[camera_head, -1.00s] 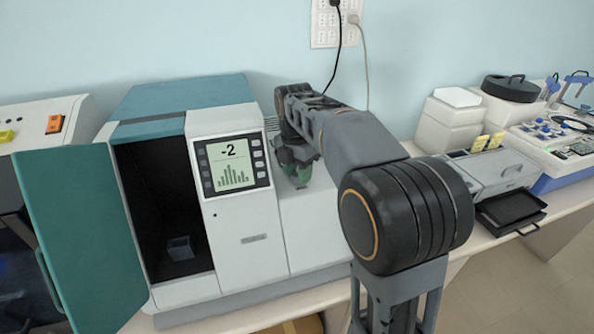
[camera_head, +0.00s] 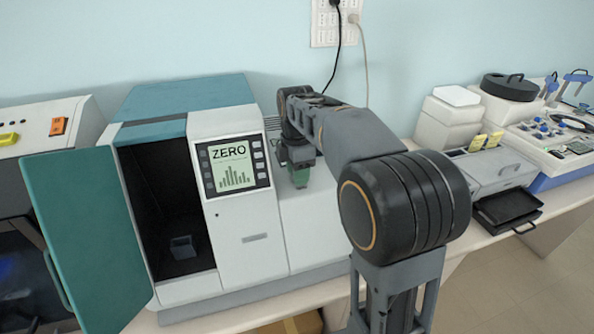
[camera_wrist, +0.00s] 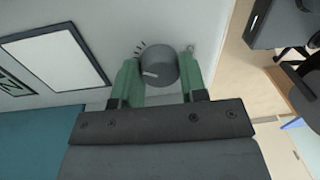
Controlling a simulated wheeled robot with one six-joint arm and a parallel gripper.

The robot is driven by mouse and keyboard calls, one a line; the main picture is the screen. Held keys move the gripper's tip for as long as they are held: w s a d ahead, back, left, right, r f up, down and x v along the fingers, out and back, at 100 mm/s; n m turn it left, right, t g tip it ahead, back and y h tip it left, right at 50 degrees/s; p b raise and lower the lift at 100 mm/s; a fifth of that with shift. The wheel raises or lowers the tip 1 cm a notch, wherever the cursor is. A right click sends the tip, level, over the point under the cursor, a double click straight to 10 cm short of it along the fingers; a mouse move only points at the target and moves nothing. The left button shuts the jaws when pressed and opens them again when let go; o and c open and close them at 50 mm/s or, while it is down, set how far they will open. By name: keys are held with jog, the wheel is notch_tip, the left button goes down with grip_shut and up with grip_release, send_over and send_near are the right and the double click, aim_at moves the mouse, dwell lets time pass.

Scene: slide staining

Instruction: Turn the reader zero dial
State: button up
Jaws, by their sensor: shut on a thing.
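The reader is a white and teal machine (camera_head: 235,225) with its teal door standing open on the left. Its display (camera_head: 230,164) reads "ZERO" above a bar graph. The zero dial is a round grey knob (camera_wrist: 158,68) with a pale pointer line, on the pale face of the reader in the wrist view. My gripper (camera_wrist: 160,77) has its green fingers on either side of the knob and is shut on it. In the head view my gripper (camera_head: 299,172) reaches down at the reader's right part, and the dial is hidden there.
A small clear block (camera_head: 181,247) sits inside the open dark chamber. Another device (camera_head: 50,130) stands at the left. A grey box (camera_head: 492,170), a black tray (camera_head: 508,210) and a blue-white instrument (camera_head: 565,150) stand to the right on the bench.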

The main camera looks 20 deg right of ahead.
dwell(0.3)
jog(key=o, duration=0.9)
jog(key=shift+o, duration=0.2)
jog(key=shift+r, duration=0.1)
notch_tip(320, 180, up, 14)
jog(key=shift+w+f+p, duration=0.2)
jog(key=shift+w+p, duration=0.15)
jog(key=shift+w, duration=0.05)
jog(key=shift+s, duration=0.1)
jog(key=s+f+m+t, duration=0.5)
jog(key=s+f+m, duration=1.1)
jog(key=s+m, duration=0.2)
jog(key=shift+m, duration=0.5)
